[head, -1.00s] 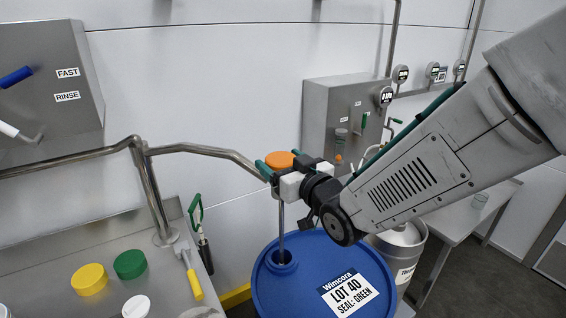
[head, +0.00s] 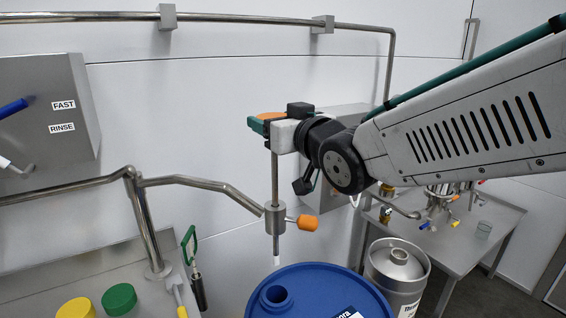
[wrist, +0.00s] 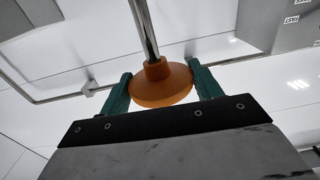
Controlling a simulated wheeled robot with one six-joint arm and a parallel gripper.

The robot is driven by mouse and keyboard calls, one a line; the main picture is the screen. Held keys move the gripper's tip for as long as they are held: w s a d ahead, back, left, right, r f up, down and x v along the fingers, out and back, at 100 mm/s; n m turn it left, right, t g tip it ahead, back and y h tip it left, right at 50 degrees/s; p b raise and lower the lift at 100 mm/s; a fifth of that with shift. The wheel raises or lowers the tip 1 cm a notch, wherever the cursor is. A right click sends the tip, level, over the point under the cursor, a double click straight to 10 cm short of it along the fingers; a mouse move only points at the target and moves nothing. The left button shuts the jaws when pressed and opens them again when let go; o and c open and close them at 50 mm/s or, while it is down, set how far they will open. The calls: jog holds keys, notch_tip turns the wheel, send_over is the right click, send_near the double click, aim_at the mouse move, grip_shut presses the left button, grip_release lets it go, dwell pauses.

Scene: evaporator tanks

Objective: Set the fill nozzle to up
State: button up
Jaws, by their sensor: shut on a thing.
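The fill nozzle is a thin upright steel rod (head: 275,172) that passes through a metal block (head: 275,216) at the end of the bent pipe. Its pale tip (head: 277,261) hangs just above the blue drum (head: 335,280), clear of the open bung hole (head: 278,296). An orange knob (wrist: 160,86) tops the rod. My gripper (wrist: 162,88) is shut on this knob, with one green finger on each side. In the head view, my gripper (head: 263,122) partly hides the knob.
An orange side knob (head: 306,222) sticks out of the block. The bent pipe (head: 200,184) runs left. A steel keg (head: 398,265) stands right of the drum. Yellow (head: 77,308) and green (head: 119,299) caps lie on the left bench. A table (head: 470,235) with fittings stands at right.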

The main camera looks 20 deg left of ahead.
notch_tip(320, 180, up, 10)
jog(key=shift+r, duration=0.25)
jog(key=shift+r, duration=0.1)
jog(key=o, duration=1.2)
jog(key=shift+o, duration=1)
jog(key=shift+f, duration=0.2)
jog(key=v, duration=0.7)
jog(key=shift+s+d, duration=0.25)
jog(key=shift+d, duration=0.1)
